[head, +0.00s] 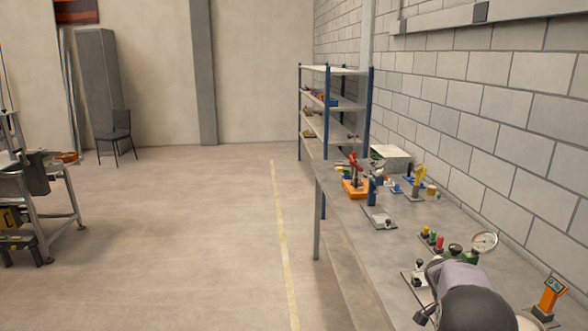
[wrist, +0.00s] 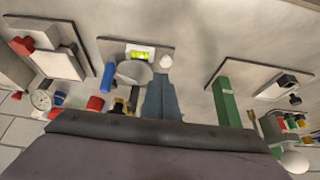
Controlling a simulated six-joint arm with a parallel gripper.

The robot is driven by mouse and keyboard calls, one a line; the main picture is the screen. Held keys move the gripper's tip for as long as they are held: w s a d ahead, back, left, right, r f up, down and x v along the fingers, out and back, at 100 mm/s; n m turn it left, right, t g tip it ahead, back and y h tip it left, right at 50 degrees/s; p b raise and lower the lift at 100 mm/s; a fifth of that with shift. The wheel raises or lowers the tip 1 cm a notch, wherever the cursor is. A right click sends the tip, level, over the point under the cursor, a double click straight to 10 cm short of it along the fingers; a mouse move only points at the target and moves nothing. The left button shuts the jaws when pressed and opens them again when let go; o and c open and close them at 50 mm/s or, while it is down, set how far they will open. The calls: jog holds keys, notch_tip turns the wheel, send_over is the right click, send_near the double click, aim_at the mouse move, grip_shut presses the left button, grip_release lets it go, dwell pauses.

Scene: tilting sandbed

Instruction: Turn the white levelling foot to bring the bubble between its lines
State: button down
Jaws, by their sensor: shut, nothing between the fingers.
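In the wrist view, a grey plate (wrist: 109,46) carries a yellow-green bubble vial (wrist: 140,54) and a round grey disc (wrist: 133,73). The white levelling foot (wrist: 165,60) is a small round knob at the plate's right part. The bubble and its lines are too small to read. My gripper (wrist: 161,76) has its blue-grey fingers together and empty. Its tips appear just below the white foot in the picture; I cannot tell whether they touch it. In the head view my arm covers the near bench, and neither the foot nor the fingers can be made out.
A red-topped device (wrist: 47,50) on a plate stands left of the sandbed in the wrist view, with a round dial (wrist: 41,100) below it. A blue cylinder (wrist: 108,76) is close left of the fingers. A green bar (wrist: 228,100) and another plate (wrist: 258,84) are at right.

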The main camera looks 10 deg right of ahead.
jog(key=shift+s+f, duration=0.1)
jog(key=shift+f, duration=0.1)
jog(key=shift+f+b, duration=1.25)
jog(key=shift+f, duration=1.1)
jog(key=shift+f+b, duration=1)
jog(key=shift+b, duration=0.1)
jog(key=shift+d+r, duration=0.1)
jog(key=shift+d, duration=0.15)
jog(key=shift+w+a+b, duration=0.1)
jog(key=shift+w+b, duration=0.7)
jog(key=shift+b, duration=0.85)
jog(key=shift+w+b, duration=0.4)
jog(key=shift+b, duration=0.15)
jog(key=shift+w+a+b, duration=0.15)
jog(key=shift+a+b, duration=0.1)
jog(key=shift+b, duration=0.15)
notch_tip(320, 180, up, 6)
jog(key=p, duration=0.3)
jog(key=shift+p, duration=0.35)
